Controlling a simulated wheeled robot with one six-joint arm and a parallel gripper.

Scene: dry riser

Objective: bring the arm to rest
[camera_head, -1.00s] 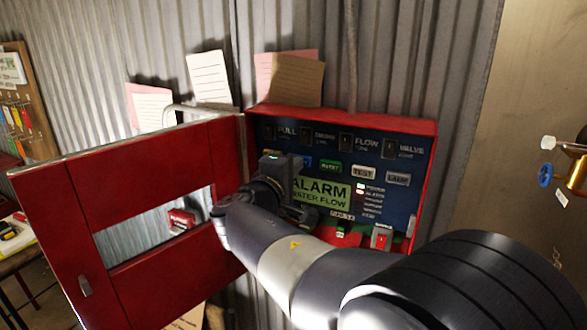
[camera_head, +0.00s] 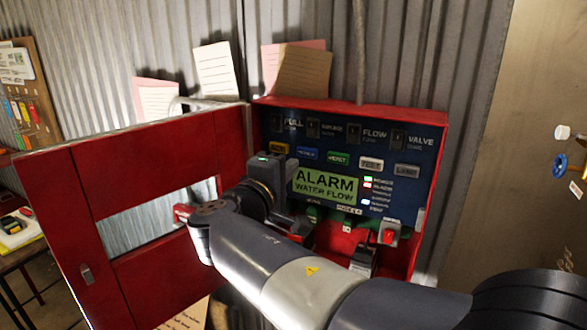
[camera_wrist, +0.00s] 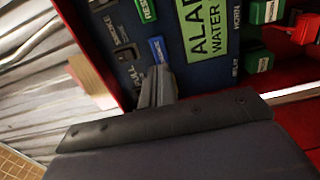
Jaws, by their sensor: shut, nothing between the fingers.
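My arm (camera_head: 270,260) reaches from the lower right across the front of an open red alarm cabinet (camera_head: 345,112). My gripper (camera_wrist: 156,88) shows in the wrist view as narrow grey fingers, closed together and empty, in front of the cabinet's blue panel. In the head view its fingers are largely hidden by the wrist and hard to make out, near the left side of the panel. The green display (camera_head: 325,186) reads "ALARM WATER FLOW". I cannot tell from these views how far the fingertips are from the panel.
The red cabinet door (camera_head: 125,165) stands open to the left, close beside my wrist. A red switch (camera_head: 389,235) and green blocks sit low in the cabinet. A blue valve wheel (camera_head: 560,166) is at the far right. A table (camera_head: 20,258) stands at far left.

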